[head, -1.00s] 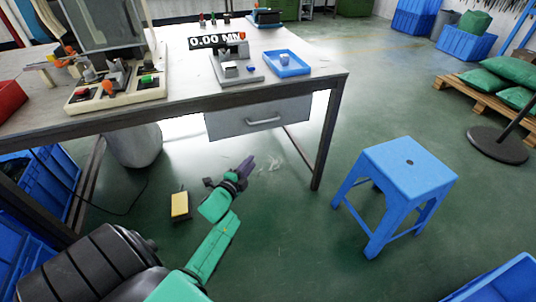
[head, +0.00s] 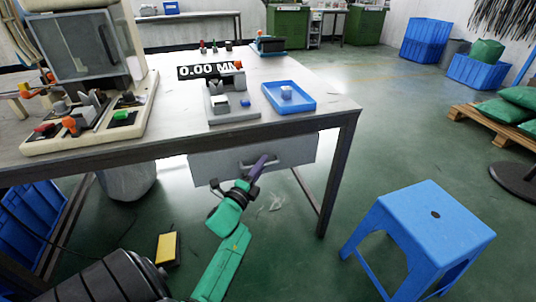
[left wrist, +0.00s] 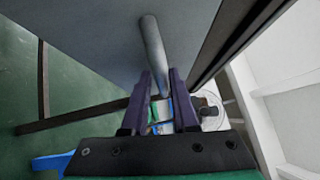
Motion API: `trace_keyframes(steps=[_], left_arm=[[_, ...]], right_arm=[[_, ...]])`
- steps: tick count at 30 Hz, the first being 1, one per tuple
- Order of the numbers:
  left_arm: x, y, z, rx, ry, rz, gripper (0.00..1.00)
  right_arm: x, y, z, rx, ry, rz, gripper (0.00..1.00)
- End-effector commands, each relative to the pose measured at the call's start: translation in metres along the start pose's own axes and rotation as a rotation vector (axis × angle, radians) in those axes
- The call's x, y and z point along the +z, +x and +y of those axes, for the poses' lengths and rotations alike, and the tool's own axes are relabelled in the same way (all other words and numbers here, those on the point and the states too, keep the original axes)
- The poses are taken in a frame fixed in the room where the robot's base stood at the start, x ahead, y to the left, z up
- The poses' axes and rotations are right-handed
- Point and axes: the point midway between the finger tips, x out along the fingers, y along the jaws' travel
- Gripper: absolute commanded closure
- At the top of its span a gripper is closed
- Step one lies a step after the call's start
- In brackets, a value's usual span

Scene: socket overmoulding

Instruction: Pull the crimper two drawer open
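The grey drawer (head: 215,167) hangs under the table's front edge and looks shut. Its bar handle (head: 248,164) is partly hidden behind my left gripper (head: 261,164). In the left wrist view, the drawer front (left wrist: 90,45) fills the upper left. The handle (left wrist: 153,45) runs down toward the gap between the purple fingers of my left gripper (left wrist: 161,76). The fingers are apart, one on each side of the handle's lower end. I cannot tell whether they touch it. My right gripper is in neither view.
The table (head: 175,135) carries a gauge (head: 228,106), a blue tray (head: 302,102) and a switch board (head: 95,128). A blue stool (head: 420,225) stands at the right. Open floor lies between table and stool.

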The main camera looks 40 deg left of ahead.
Motion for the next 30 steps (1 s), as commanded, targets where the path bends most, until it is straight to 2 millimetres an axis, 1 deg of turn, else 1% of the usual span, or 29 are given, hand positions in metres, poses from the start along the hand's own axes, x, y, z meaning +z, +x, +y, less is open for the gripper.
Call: trace_keyframes(steps=[7,8,9,10,30], left_arm=[[-0.0005,-0.0004,0.0001,0.001,0.000,0.000,0.73],[-0.0005,-0.0004,0.0000,0.001,0.000,0.000,0.77],[-0.0005,-0.0003,0.0001,0.001,0.000,0.000,0.92],[-0.0005,-0.0003,0.0001,0.001,0.000,0.000,1.00],[-0.0001,-0.0001,-0.0002,0.000,0.000,-0.001,1.00]], right_arm=[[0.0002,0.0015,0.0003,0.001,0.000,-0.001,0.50],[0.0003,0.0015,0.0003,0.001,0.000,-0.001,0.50],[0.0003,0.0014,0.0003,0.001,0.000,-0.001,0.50],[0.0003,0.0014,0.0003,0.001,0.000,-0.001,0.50],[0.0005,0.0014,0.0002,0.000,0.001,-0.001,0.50]])
